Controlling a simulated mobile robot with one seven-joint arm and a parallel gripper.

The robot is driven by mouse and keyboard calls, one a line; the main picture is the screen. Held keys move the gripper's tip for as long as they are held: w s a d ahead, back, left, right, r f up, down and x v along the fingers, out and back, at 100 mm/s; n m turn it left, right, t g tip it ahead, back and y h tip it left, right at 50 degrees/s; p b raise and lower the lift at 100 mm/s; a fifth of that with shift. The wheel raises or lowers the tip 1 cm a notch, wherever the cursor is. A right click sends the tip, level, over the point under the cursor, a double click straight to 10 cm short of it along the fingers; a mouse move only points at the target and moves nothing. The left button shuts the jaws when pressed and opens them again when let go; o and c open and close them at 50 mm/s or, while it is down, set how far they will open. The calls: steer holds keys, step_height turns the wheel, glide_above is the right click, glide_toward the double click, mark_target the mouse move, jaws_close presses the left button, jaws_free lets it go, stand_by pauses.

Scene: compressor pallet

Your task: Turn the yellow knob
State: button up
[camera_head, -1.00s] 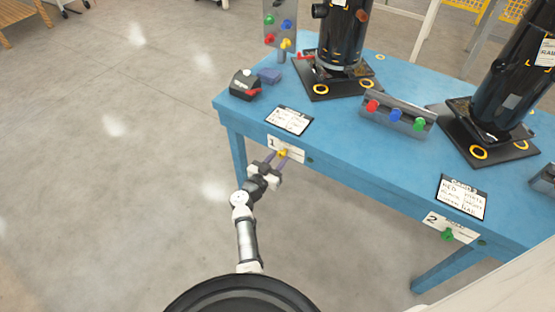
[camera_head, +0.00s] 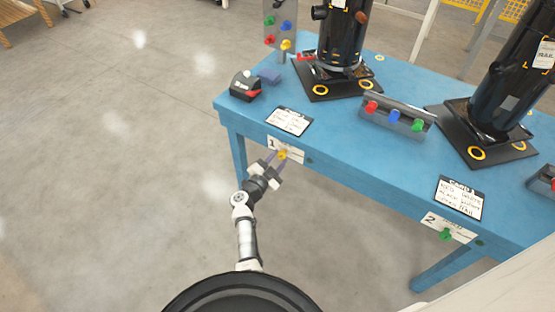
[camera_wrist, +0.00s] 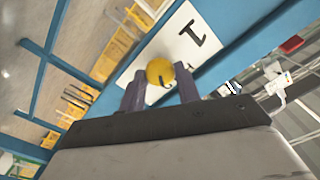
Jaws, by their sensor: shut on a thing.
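The yellow knob (camera_head: 282,155) is on the front edge of the blue table, beside a white plate (camera_head: 295,152) marked 1. In the wrist view the round yellow knob (camera_wrist: 160,72) sits between the two dark fingertips, with a dark mark on its face. My gripper (camera_head: 276,160) is shut on this knob; in the wrist view my gripper (camera_wrist: 160,85) has one finger at each side of it. The fingers hide part of the plate.
A plate marked 2 (camera_head: 449,227) with a green knob (camera_head: 445,234) is farther right on the same edge. On the blue table (camera_head: 345,140) stand black compressors (camera_head: 343,45), a box of coloured knobs (camera_head: 396,116) and sign cards. The floor at left is clear.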

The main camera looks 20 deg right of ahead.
steer(key=m, duration=0.5)
steer(key=shift+f+m+b, duration=0.1)
steer(key=shift+m+b, duration=0.2)
steer(key=shift+b, duration=0.1)
steer(key=m+b, duration=0.1)
steer(key=m, duration=0.4)
steer(key=shift+m+b, duration=0.3)
steer(key=shift+m, duration=0.1)
steer(key=o, duration=1)
steer(key=shift+c, duration=0.2)
steer(key=v, duration=1.4)
